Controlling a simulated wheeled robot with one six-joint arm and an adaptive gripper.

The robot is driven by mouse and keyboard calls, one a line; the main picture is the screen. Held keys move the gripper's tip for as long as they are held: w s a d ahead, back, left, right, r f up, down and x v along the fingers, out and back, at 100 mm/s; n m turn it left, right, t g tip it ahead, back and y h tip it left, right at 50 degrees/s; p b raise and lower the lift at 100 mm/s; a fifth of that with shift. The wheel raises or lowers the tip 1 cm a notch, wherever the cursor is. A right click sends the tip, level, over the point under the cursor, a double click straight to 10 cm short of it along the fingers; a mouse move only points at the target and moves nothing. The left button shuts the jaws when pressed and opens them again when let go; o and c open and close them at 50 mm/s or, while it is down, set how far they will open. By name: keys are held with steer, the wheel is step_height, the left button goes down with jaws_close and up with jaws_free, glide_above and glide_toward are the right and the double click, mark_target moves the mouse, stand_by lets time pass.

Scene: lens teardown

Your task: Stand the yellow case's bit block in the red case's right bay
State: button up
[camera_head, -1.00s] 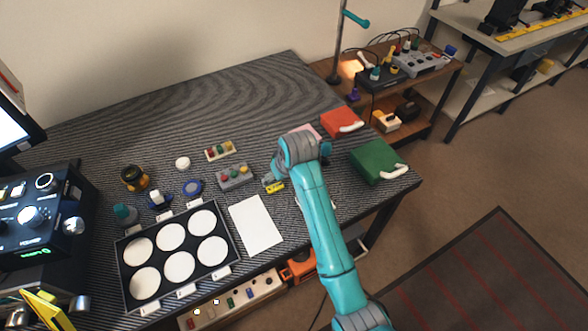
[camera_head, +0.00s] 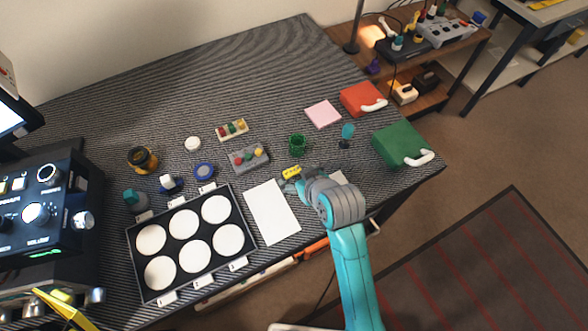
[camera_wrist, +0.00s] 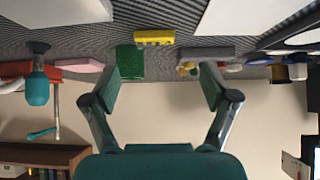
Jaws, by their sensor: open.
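The red case (camera_head: 362,99) lies closed at the table's back right, its white handle toward the right; its bays are hidden. I cannot make out a yellow case. A small yellow block with dark marks (camera_head: 291,172) lies mid-table and also shows in the wrist view (camera_wrist: 155,37). A cream block with coloured bits (camera_head: 232,130) and a grey block with coloured tops (camera_head: 249,158) stand to its left; I cannot tell which belongs to a yellow case. My gripper (camera_head: 290,184) is by the yellow block's front side; its jaws (camera_wrist: 163,88) are apart and empty.
A green cup (camera_head: 297,145), a teal-topped tool (camera_head: 346,136), a pink pad (camera_head: 322,114) and a closed green case (camera_head: 401,146) stand to the right. White paper (camera_head: 271,212) and a tray of white discs (camera_head: 247,240) lie left. The back of the table is clear.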

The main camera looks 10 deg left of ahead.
mark_target(292, 170)
steer(key=shift+d+x, duration=0.15)
steer(key=shift+x, duration=1.55)
steer(key=shift+d+x, duration=0.15)
steer(key=shift+x, duration=1.5)
steer(key=shift+w, duration=0.2)
steer(key=c, duration=1.4)
steer(key=shift+o, duration=0.2)
step_height(292, 170, up, 10)
